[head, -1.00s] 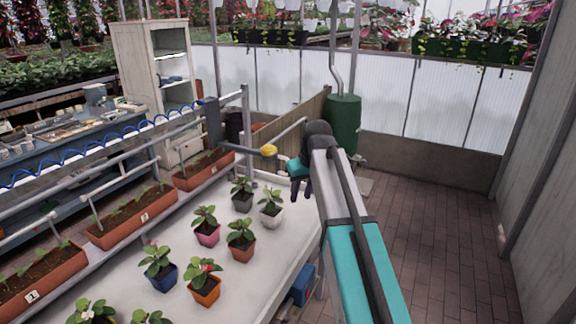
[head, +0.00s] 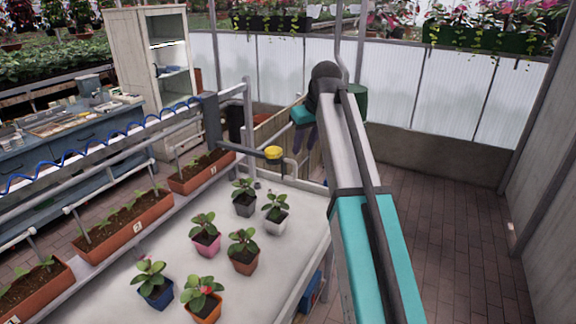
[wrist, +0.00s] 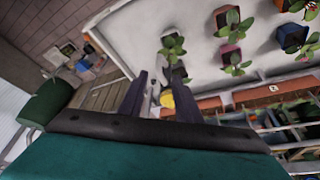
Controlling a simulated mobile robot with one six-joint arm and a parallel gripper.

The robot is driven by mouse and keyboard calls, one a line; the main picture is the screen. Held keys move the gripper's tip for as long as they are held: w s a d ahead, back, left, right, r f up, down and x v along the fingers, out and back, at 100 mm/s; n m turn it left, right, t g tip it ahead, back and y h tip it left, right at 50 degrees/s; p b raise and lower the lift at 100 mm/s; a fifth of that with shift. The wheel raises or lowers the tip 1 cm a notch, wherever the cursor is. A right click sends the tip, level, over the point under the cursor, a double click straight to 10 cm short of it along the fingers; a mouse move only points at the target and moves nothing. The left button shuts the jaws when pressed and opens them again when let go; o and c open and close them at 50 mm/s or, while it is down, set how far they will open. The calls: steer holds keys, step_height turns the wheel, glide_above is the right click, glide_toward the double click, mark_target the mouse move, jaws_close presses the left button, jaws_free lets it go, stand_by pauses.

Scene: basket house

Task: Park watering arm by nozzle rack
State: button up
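The watering arm (head: 242,146) is a dark bar reaching right from a grey bracket on the bench rail. It ends in a yellow head (head: 273,153) over the far end of the white plant bench. My gripper (head: 304,142) hangs fingers-down beyond and to the right of the yellow head, apart from it in the picture. In the wrist view my gripper (wrist: 158,78) has its two dark fingers spread with nothing held. The yellow head (wrist: 167,99) shows partly beside the right finger. I cannot clearly make out a nozzle rack.
Potted plants (head: 205,233) stand on the white bench (head: 290,225). Planter troughs (head: 125,228) line its left side, with a blue coiled hose above. A green tank (head: 357,101) stands behind my arm. Brick floor (head: 440,240) is clear at the right.

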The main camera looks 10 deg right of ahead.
mark_target(296, 166)
steer(key=shift+w+d+r, duration=0.15)
steer(key=shift+w+r, duration=0.05)
steer(key=shift+w, duration=0.05)
steer(key=shift+a+p+x, duration=0.1)
steer(key=shift+p+x, duration=0.85)
steer(key=shift+x, duration=2.55)
steer(key=shift+a+p+x, duration=0.15)
steer(key=shift+p+x, duration=0.8)
steer(key=shift+x, duration=2.55)
steer(key=shift+r, duration=0.1)
jaws_close()
